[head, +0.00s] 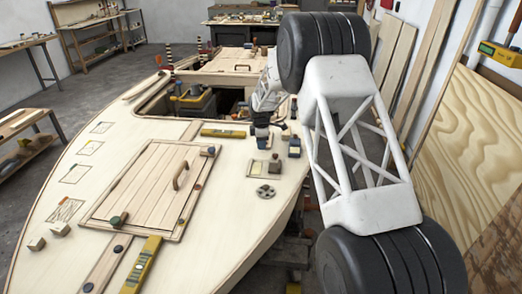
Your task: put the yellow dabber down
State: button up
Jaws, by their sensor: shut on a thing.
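My gripper (262,131) is small and dark in the head view, pointing down over the right part of the pale plywood deck (225,160). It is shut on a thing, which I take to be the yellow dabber. The dabber's yellow colour does not show clearly, and the fingers hide much of what they hold.
Near the gripper are a blue-grey block (294,148), a dark knob (275,166), a small card (257,169) and a round holed disc (265,192). A yellow level (223,131) lies to the left. A handled hatch panel (150,190) is in front; an opening (225,101) lies behind.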

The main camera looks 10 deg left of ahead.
aim_at(261, 154)
jog(key=shift+f, duration=1.75)
jog(key=shift+f, duration=0.2)
jog(key=o, duration=0.6)
notch_tip(261, 154, up, 12)
jog(key=shift+r, duration=0.15)
jog(key=shift+r, duration=0.1)
